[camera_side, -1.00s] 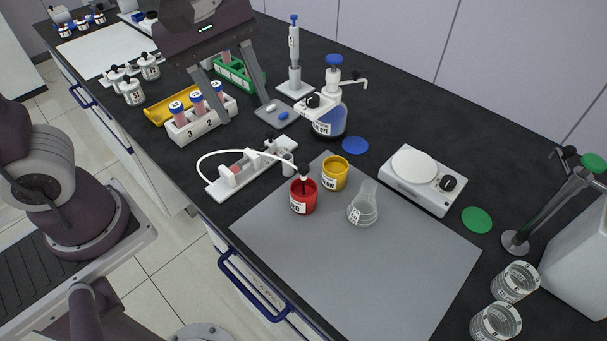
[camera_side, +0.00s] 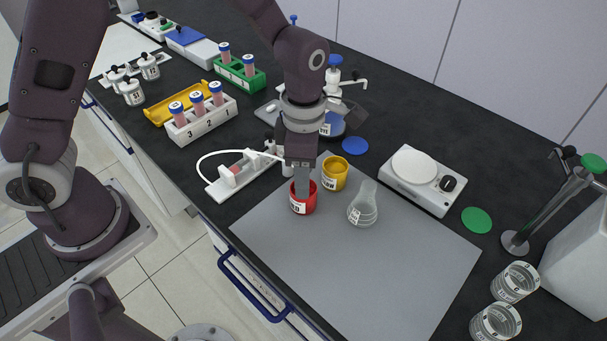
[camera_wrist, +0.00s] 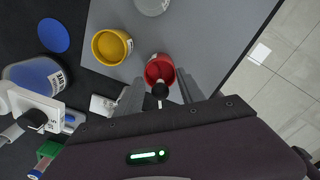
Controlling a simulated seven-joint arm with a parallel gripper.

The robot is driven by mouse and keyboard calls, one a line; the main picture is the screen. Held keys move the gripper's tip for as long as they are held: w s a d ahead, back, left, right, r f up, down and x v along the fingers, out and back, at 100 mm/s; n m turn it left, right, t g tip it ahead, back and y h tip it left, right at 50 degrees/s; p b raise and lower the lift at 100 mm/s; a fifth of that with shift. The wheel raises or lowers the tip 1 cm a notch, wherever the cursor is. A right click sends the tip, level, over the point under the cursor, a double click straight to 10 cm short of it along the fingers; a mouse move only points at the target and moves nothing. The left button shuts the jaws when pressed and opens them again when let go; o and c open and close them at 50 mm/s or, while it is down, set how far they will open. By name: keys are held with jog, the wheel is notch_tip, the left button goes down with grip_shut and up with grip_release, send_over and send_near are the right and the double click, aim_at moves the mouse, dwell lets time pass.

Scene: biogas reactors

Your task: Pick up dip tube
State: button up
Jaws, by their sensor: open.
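The red cup (camera_side: 304,203) stands on the grey mat (camera_side: 380,270), and it also shows in the wrist view (camera_wrist: 160,68). The dip tube (camera_wrist: 160,90) shows in the wrist view as a black head with a small white end, over the near side of the red cup. In the side view my gripper hides it. My gripper (camera_side: 302,188) points down at the red cup. In the wrist view its two fingers (camera_wrist: 161,88) are apart, one on each side of the dip tube, with a gap visible.
A yellow cup (camera_side: 335,174) and a glass flask (camera_side: 363,207) stand close to the red cup. The white pump stand (camera_side: 228,183) is at its left. A blue bottle (camera_side: 334,122) is behind my wrist. The front of the mat is clear.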

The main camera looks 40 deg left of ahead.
grip_shut()
jog(key=shift+r, duration=0.1)
